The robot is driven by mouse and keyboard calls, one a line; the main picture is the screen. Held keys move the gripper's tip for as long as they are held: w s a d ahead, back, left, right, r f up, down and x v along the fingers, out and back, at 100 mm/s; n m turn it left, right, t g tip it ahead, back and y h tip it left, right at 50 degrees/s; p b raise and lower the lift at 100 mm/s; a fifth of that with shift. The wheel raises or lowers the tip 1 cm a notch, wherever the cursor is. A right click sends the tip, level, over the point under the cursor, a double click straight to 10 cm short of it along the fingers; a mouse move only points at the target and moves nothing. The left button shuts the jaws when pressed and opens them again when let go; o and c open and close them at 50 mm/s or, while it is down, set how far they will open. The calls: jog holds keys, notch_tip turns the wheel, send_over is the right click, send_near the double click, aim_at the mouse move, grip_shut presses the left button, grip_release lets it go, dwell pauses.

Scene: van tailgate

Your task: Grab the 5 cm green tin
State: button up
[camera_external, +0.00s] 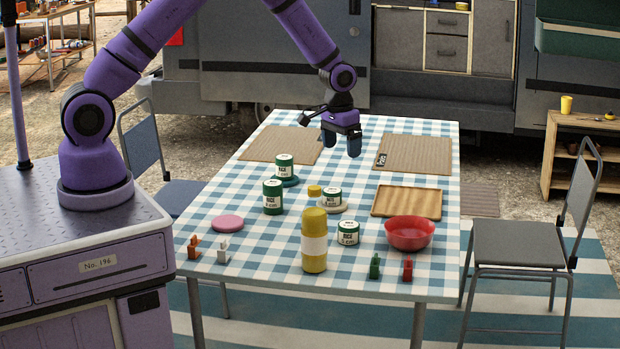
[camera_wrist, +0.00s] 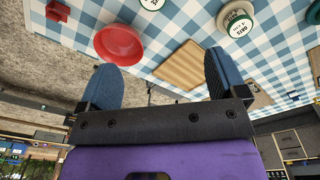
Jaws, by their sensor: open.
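Several green tins with white labels stand on the checked table. A short one (camera_external: 348,233) stands on the cloth left of the red bowl; its label seems to read 5 cm. Another short tin (camera_external: 331,198) sits on a cream coaster, and one (camera_external: 284,166) sits on a teal coaster. A taller tin (camera_external: 272,197) stands at the left. The small labels are hard to read surely. My gripper (camera_external: 341,145) is open and empty above the table's far half, behind the tins. In the wrist view, a tin on the cream coaster (camera_wrist: 239,26) shows beyond my open fingers.
A yellow bottle (camera_external: 314,240) stands close left of the front tin. The red bowl (camera_external: 409,233), wooden tray (camera_external: 406,201), pink disc (camera_external: 227,222) and small coloured figures surround the tins. Two woven mats lie at the back. Chairs flank the table.

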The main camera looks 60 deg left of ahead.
aim_at(349, 224)
jog(key=shift+g, duration=0.4)
jog(key=f, duration=0.6)
jog(key=w+d+f, duration=0.1)
jog(key=f, duration=0.5)
jog(key=d+f, duration=0.1)
jog(key=f, duration=0.5)
jog(key=shift+w+d+f, duration=0.1)
jog(key=shift+w+d, duration=0.05)
jog(key=shift+d, duration=0.05)
jog(key=shift+w+a+f, duration=0.1)
jog(key=shift+a+f, duration=0.05)
jog(key=shift+f, duration=1.4)
jog(key=shift+w+a+f, duration=0.1)
jog(key=shift+a+f, duration=0.05)
jog(key=shift+f, duration=1.35)
jog(key=c, duration=1.1)
jog(key=shift+o, duration=0.2)
jog(key=shift+r, duration=0.2)
